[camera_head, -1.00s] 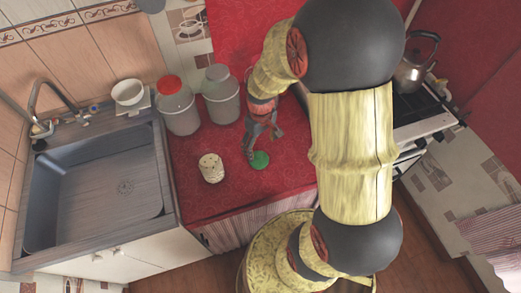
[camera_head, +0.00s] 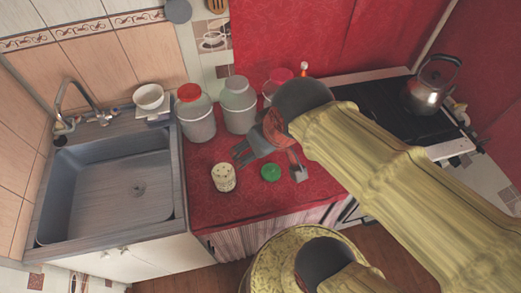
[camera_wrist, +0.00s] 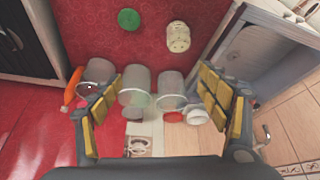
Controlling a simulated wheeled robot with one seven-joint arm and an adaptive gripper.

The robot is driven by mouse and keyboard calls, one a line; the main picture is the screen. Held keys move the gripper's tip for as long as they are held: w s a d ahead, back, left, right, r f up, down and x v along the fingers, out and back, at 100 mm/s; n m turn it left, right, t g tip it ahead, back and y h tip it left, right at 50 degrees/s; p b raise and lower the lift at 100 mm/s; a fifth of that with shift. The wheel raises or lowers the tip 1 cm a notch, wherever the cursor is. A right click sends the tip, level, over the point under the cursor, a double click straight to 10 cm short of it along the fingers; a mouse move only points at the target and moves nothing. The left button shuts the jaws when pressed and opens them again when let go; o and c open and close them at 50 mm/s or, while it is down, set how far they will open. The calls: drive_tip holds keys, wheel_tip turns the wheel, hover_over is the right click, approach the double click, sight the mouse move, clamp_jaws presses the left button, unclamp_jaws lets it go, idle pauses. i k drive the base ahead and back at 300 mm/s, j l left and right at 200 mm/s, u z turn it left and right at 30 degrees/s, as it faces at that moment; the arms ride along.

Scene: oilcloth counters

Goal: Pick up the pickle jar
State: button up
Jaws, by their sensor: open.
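No readable label tells me which jar is the pickle jar. In the head view a small green-lidded jar (camera_head: 270,173) stands on the red counter, right of a speckled cream canister (camera_head: 223,178). In the wrist view the green lid (camera_wrist: 128,19) and the canister (camera_wrist: 178,37) are at the top. Larger clear jars stand behind: one red-lidded (camera_head: 196,122), one grey-lidded (camera_head: 239,112), one pink-lidded (camera_head: 270,90). My gripper (camera_head: 269,160) is open and empty, with its fingers spread above the counter near the green lid; the wrist view shows both padded fingers (camera_wrist: 160,108).
The sink (camera_head: 105,195) with a faucet is at the left, with a white bowl (camera_head: 149,97) behind it. A stove with a kettle (camera_head: 430,87) is at the right.

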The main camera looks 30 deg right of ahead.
sight(223, 174)
drive_tip(key=k+z, duration=0.75)
drive_tip(key=z, duration=0.25)
